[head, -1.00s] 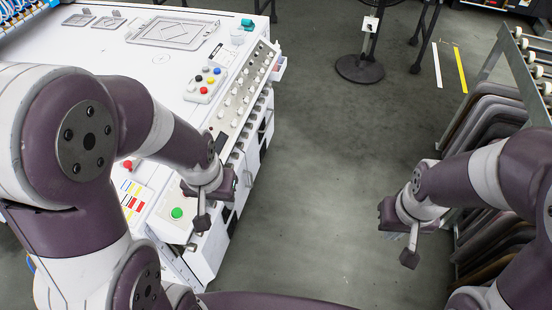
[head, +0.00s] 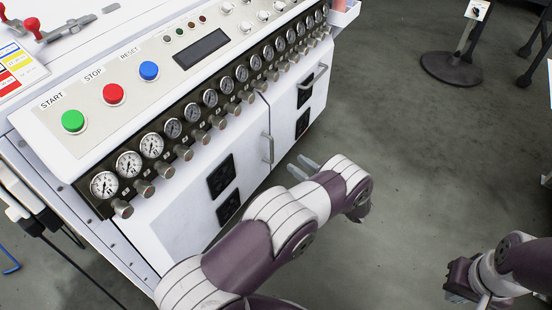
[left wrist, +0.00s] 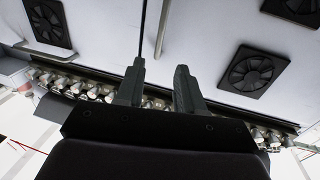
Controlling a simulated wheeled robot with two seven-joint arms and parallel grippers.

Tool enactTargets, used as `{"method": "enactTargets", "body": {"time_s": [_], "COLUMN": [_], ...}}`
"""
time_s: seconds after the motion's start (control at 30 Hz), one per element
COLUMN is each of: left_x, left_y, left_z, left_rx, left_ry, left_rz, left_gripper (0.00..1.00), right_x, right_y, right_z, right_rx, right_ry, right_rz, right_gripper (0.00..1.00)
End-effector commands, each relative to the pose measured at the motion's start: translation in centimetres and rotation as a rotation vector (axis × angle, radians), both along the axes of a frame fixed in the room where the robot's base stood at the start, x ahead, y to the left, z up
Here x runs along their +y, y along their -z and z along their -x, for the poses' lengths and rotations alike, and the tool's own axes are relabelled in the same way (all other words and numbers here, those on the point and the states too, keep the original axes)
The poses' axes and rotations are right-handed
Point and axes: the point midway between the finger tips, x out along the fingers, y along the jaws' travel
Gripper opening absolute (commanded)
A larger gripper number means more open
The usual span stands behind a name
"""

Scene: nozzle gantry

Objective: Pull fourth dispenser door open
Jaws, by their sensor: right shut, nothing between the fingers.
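The white machine's front has cabinet doors under a row of gauges. The nearer door (head: 178,222) has two black fan grilles and a vertical bar handle (head: 268,148) at its right edge. The farther door (head: 288,122) has a slanted handle (head: 312,78). Both look closed; I cannot tell which is fourth. My left gripper (head: 303,167) is open and empty, in front of the doors. In the left wrist view its fingers (left wrist: 159,88) are apart, with the door seam and a bar handle (left wrist: 161,30) beyond them. My right gripper (head: 460,292) is shut and empty, over the floor.
Knobs and gauges (head: 172,128) line the edge above the doors. Green, red and blue buttons (head: 113,95) sit on the sloped panel. A black round stand base (head: 451,68) is on the floor at upper right. The grey floor (head: 410,160) between is clear.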

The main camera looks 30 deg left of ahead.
Motion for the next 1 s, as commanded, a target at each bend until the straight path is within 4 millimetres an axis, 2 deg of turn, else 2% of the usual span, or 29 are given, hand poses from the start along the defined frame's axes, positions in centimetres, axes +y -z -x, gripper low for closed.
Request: {"method": "enactTargets", "body": {"time_s": [0.2, 0.4, 0.53, 0.77, 0.9, 1.0], "left_x": [5.6, 9.0, 9.7, 9.8, 9.8, 9.8], "left_y": [0.4, 0.2, 0.0, -0.1, -0.1, -0.1], "left_z": [-1.5, -2.5, -2.8, -2.8, -2.8, -2.8], "left_rx": [-0.001, -0.002, 0.000, 0.000, 0.000, 0.000], "left_ry": [-0.002, 0.000, 0.003, 0.003, 0.004, 0.003], "left_rz": [0.001, 0.001, 0.002, 0.002, 0.002, 0.002], "left_gripper": [0.37, 0.37, 0.37, 0.37, 0.00, 0.00], "right_x": [0.0, 0.0, 0.0, 0.0, 0.0, 0.0], "right_y": [2.3, 3.6, 3.7, 3.6, 3.6, 3.6], "right_z": [0.0, 0.0, 0.0, 0.0, 0.0, 0.0], "right_rx": [0.000, 0.001, 0.001, 0.001, 0.001, 0.001], "right_ry": [0.000, 0.000, 0.000, 0.000, 0.000, 0.000], "right_rz": [0.000, 0.000, 0.000, 0.000, 0.000, 0.000], "right_gripper": [0.00, 0.00, 0.00, 0.00, 0.00, 0.00]}}
